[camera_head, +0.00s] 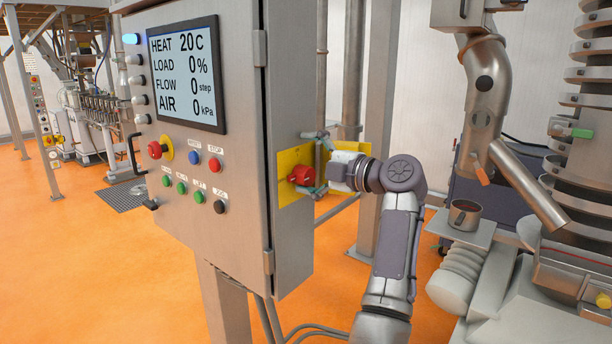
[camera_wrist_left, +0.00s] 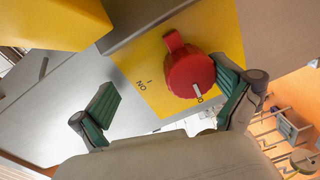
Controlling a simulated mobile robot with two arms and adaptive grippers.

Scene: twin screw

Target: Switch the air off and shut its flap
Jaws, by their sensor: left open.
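The red air knob (camera_head: 301,175) sits on a yellow plate (camera_head: 290,195) on the cabinet's side. In the left wrist view the knob (camera_wrist_left: 190,75) has a white mark pointing at a partly hidden label that begins with O, away from the "ON" label. My left gripper (camera_head: 313,166) is open at the knob, one finger above and one below in the head view. In the wrist view the knob is close to the right finger; contact is unclear. A yellow flap (camera_head: 346,132) stands open, swung out from the cabinet behind the gripper; it also shows in the wrist view (camera_wrist_left: 50,22). My right gripper is out of view.
The grey cabinet (camera_head: 235,235) has a display (camera_head: 184,75) reading AIR 0 kPa, with buttons and a red stop knob (camera_head: 155,149) below. A metal post (camera_head: 376,110) stands behind my arm. Steel pipework and a cup (camera_head: 464,215) are at the right.

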